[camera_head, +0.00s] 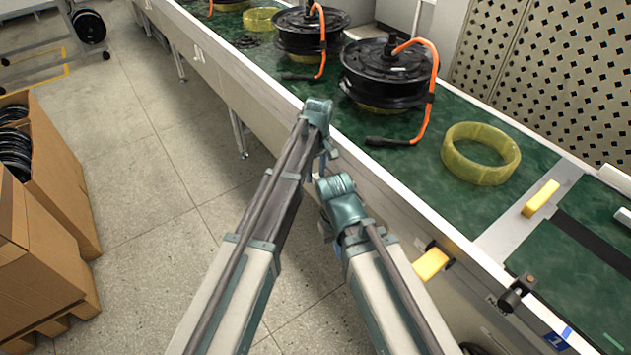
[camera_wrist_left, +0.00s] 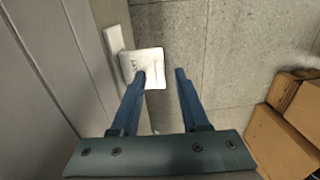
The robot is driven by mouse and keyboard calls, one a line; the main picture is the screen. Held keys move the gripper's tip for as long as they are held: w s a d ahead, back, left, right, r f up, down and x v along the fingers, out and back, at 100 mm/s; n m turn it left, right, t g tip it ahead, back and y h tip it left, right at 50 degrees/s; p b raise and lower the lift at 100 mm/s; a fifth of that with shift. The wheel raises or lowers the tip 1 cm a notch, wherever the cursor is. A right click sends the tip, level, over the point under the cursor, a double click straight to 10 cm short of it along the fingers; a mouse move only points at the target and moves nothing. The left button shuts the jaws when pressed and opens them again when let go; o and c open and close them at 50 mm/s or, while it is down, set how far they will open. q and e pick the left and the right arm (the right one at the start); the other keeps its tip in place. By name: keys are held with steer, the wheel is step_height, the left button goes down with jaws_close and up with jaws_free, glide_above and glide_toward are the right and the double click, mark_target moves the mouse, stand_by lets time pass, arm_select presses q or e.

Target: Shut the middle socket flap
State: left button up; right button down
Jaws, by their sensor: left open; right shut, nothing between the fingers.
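No socket flap can be made out clearly in either view. In the left wrist view a pale, squarish plate (camera_wrist_left: 145,66) with a small dark mark lies beyond my left fingers; I cannot tell whether it is a flap or a foot on the floor. My left gripper (camera_wrist_left: 161,75) is open, with nothing between its two blue fingers. In the head view my left gripper (camera_head: 330,153) hangs beside the bench's front side. My right gripper (camera_head: 324,226) is lower, near the same side, shut and empty; its fingers are mostly hidden by its wrist.
The bench (camera_head: 470,225) has a green top and a pale front rail. It carries hub motors (camera_head: 388,72) with orange cables, a yellow ring (camera_head: 481,153) and a yellow block (camera_head: 540,198). Cardboard boxes (camera_head: 55,190) stand at left. The floor (camera_head: 150,150) between is clear.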

arm_select(q)
steer(key=shift+f, duration=0.2)
jaws_close()
steer(key=shift+s+a+f, duration=0.1)
step_height(320, 180, down, 10)
steer(key=d+t+h+b, duration=0.1)
steer(key=t+h+b, duration=1)
steer(key=b, duration=2.1)
steer(key=shift+w+h, duration=0.35)
steer(key=shift+h, duration=1.75)
steer(key=shift+d, duration=0.1)
